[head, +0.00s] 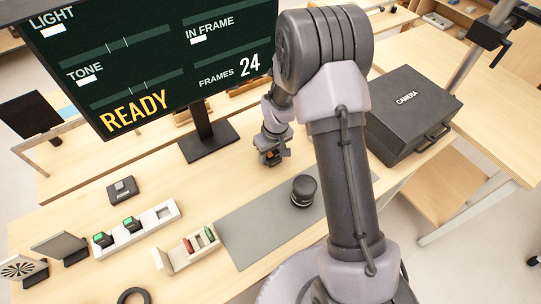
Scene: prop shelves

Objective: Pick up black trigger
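A small black box (122,190) with a raised grey block on top and tiny lettering on its front stands on the wooden table, left of the monitor stand. It may be the black trigger, but I cannot be sure. My gripper (271,158) points down over the table, right of the monitor's foot and well to the right of this box. It touches neither the box nor the mat. The fingers are small and dark with orange bits, so whether they are open or shut is unclear.
A black cylinder (303,190) stands on a grey mat (250,235). The monitor (150,60) stands behind. A black camera case (405,110) is at right.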

